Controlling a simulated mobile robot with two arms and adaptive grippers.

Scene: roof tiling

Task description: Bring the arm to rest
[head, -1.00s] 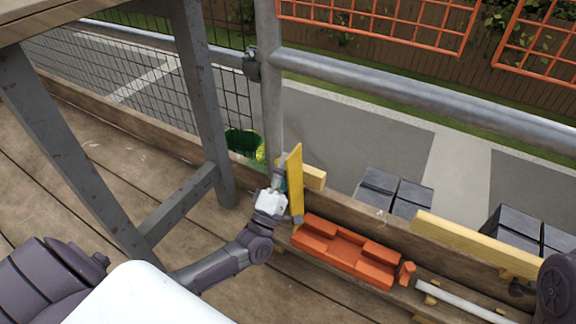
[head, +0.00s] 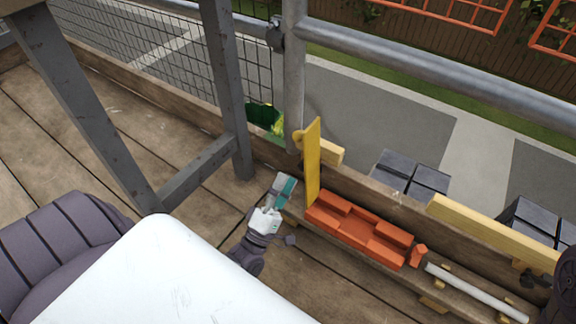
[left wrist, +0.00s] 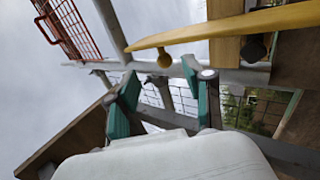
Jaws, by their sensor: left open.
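My left gripper (head: 284,187) shows in the head view as a white wrist with teal fingers. It is over the plank deck, just left of a yellow upright strip (head: 312,160), and looks apart from it. In the left wrist view my left gripper (left wrist: 160,95) has its two teal fingers spread with nothing between them. The yellow strip (left wrist: 225,25) crosses the top right there. My right gripper is not in view.
Orange roof tiles (head: 358,231) lie right of the strip on a low ledge, beside a white tube (head: 475,290). A grey metal post (head: 228,90) and brace stand left of the gripper. A scaffold rail (head: 440,85) runs behind. Deck planks (head: 190,270) lie bare at left.

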